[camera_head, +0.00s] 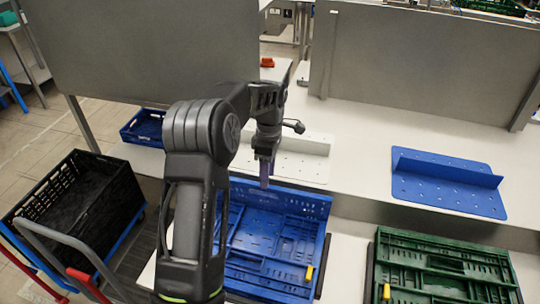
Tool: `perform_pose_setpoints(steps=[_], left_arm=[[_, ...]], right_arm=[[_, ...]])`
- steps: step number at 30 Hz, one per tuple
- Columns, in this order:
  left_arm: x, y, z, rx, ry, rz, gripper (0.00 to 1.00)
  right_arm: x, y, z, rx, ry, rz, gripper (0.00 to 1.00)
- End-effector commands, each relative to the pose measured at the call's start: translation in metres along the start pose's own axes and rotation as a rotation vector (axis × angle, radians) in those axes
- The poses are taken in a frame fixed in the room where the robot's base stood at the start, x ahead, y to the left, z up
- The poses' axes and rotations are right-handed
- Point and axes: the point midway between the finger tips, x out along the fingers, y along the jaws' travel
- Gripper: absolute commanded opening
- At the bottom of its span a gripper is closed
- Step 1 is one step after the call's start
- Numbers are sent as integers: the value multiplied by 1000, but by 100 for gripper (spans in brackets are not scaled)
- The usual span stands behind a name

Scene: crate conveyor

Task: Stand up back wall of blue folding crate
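The blue folding crate (325,262) lies on the near work surface in the middle of the view, its left part hidden behind my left arm. Its slotted back wall (300,203) runs along the far edge and appears raised from the floor panels; its exact tilt is hard to judge. Whether the fingers touch or hold the wall cannot be told. My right gripper is not in view.
A green folding crate (440,262) lies folded at the right. A blue perforated bracket (448,183) and a white perforated plate (305,160) sit on the white table behind. A black crate (80,205) stands on a trolley at left. Grey panels stand at the back.

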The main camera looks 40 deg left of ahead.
Motion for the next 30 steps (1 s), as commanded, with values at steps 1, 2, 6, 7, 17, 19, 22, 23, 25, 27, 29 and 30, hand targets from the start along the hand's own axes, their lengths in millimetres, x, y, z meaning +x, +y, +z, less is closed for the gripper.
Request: perform_pose_setpoints(steps=[1, 2, 6, 7, 17, 19, 22, 23, 25, 27, 29, 30], left_arm=[[-4, 2, 0, 1, 1, -3, 42], [-5, 3, 0, 1, 0, -3, 42], [-12, 10, 0, 1, 1, -3, 42], [-14, 12, 0, 0, 1, -3, 42], [-30, 23, 0, 1, 0, -4, 42], [-30, 24, 0, 1, 0, -4, 42], [-30, 24, 0, 1, 0, -4, 42], [-30, 24, 0, 1, 0, -4, 42], [-30, 24, 0, 1, 0, -4, 42], [-30, 24, 0, 2, 0, -4, 42], [-30, 24, 0, 1, 0, -4, 42], [-30, 24, 0, 1, 0, -4, 42]], right_arm=[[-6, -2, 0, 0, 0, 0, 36], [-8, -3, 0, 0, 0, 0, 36], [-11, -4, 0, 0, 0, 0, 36], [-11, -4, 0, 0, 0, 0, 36], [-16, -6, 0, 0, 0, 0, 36], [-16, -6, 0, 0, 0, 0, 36], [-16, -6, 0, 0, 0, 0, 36], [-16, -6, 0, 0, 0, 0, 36], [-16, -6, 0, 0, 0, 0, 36], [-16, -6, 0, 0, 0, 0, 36], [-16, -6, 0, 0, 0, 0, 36], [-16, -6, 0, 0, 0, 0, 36]])
